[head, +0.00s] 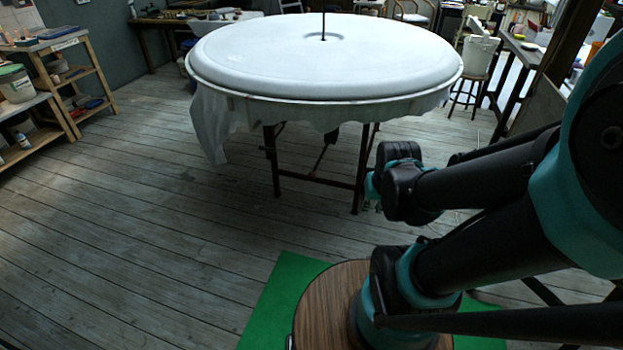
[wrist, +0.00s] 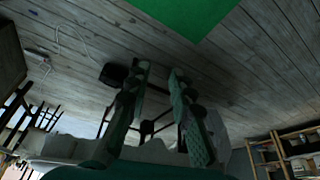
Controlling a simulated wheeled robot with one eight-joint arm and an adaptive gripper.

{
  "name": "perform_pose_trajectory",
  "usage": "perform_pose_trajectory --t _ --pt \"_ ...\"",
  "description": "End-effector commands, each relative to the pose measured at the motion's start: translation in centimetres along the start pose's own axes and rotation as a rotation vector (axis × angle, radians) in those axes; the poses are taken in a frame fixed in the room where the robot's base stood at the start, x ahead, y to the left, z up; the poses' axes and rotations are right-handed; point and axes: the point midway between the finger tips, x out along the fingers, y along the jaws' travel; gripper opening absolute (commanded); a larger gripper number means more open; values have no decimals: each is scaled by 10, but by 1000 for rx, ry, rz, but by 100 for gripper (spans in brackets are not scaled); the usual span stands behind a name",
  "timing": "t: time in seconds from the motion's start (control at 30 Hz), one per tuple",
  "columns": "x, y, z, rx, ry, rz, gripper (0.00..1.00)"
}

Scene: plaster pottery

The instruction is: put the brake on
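No part is clearly recognizable as a brake in either view. A large round white table (head: 325,55) stands ahead on a dark metal frame (head: 361,170), with a thin slanting rod (head: 324,157) below it. In the head view my arm's wrist hides most of my gripper, in front of the table's legs. In the wrist view my gripper (wrist: 159,69) has its two teal fingers apart, with nothing between them. A dark box-like object (wrist: 113,75) lies beside the left finger; what it is cannot be told.
The plank floor (head: 180,230) is mostly bare to the left. A green mat (head: 275,295) lies at the bottom. Shelves (head: 75,75) stand at left; a stool (head: 470,85) and workbench (head: 520,50) at right. A pale cable (wrist: 62,42) lies on the floor.

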Motion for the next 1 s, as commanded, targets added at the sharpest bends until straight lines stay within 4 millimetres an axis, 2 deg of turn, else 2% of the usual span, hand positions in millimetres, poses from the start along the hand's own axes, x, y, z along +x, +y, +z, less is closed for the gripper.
perform_pose_trajectory --t 0.03,0.13,0.47,0.77,1.0 --pt "0 -1 -7 2 -3 -1 13" --pt "0 -4 -25 11 -13 -2 0" --pt "16 -20 -108 65 -65 -3 0" --pt "48 -41 -179 115 -111 3 0" --pt "85 -62 -229 155 -148 13 0"
